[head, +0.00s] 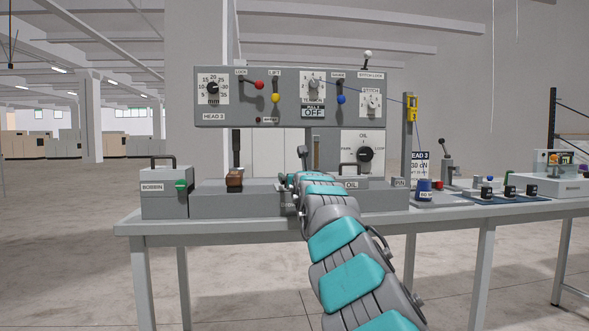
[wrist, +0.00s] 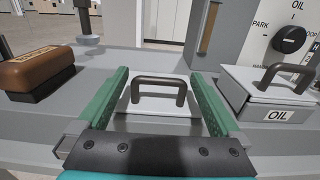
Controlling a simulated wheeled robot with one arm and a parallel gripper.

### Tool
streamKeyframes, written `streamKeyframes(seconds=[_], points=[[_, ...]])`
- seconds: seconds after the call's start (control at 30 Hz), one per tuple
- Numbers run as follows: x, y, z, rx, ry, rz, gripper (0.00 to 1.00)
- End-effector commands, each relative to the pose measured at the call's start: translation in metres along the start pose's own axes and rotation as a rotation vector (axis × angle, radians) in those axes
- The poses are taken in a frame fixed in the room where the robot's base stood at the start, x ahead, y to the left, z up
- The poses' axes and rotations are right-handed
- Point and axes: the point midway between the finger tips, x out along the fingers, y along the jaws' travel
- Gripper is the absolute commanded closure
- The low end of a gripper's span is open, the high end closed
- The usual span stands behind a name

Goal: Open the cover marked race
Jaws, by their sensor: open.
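In the wrist view, a light grey cover (wrist: 158,108) with a dark arched handle (wrist: 158,82) lies between the two green fingers of my gripper (wrist: 161,73). The fingers are spread wide, one on each side of the handle, with clear gaps to it. The cover looks shut and flat. No race mark is legible; my gripper's dark palm hides the near side. In the head view my arm hides most of this cover, and the fingers cannot be made out.
A box marked OIL (wrist: 272,98) with its own handle stands close on the right. A brown block (wrist: 38,72) sits to the left. In the head view, a BOBBIN box (head: 164,196) stands at the table's left end and a control panel (head: 290,97) rises behind.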

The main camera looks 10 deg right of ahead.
Motion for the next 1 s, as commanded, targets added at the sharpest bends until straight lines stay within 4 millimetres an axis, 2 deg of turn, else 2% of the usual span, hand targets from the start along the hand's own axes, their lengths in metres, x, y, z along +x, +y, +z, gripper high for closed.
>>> streamKeyframes(seconds=[0.13,0.4,0.87,1.0], points=[[0.017,0.001,0.003,0.003,0.004,0.003,0.0],[0.036,0.0,0.002,0.003,0.0,0.001,0.0],[0.043,0.0,-0.001,0.0,0.0,0.0,0.0],[0.043,0.0,-0.001,0.001,0.0,0.0,0.12]])
